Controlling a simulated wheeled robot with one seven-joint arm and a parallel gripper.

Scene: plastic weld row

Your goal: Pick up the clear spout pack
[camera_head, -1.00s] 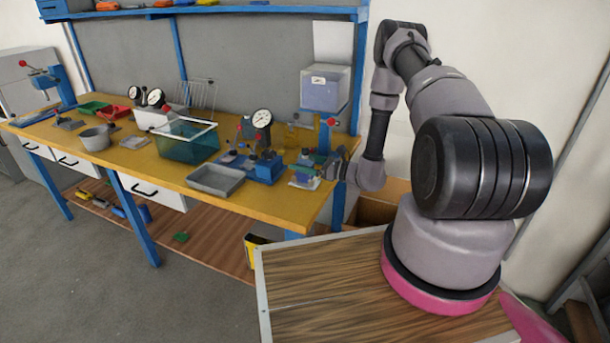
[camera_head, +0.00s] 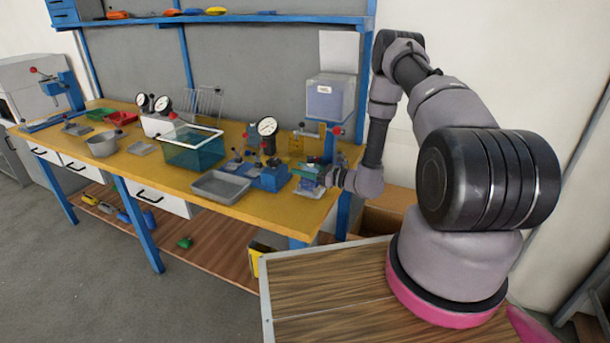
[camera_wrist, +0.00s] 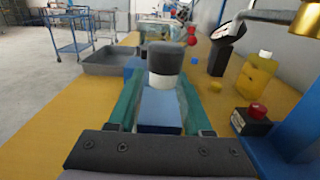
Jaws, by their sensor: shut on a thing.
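In the wrist view, a pale, see-through pack with a dark grey cap (camera_wrist: 165,57) stands upright between my gripper's two teal fingers; it appears to be the clear spout pack. A blue block-like face shows just below it, and I cannot tell whether that is part of the pack. My gripper (camera_wrist: 160,98) is shut on the pack. In the head view, my gripper (camera_head: 318,178) is small, low over the bench's right end, and the pack is not clear there. The pack's underside is hidden.
On the yellow bench (camera_head: 270,206), a grey tray (camera_head: 220,186), a blue dial-gauge fixture (camera_head: 268,176) and a teal bin (camera_head: 193,152) stand left of my gripper. In the wrist view, a yellow bottle (camera_wrist: 257,76) and a red-knobbed block (camera_wrist: 251,121) are close on the right.

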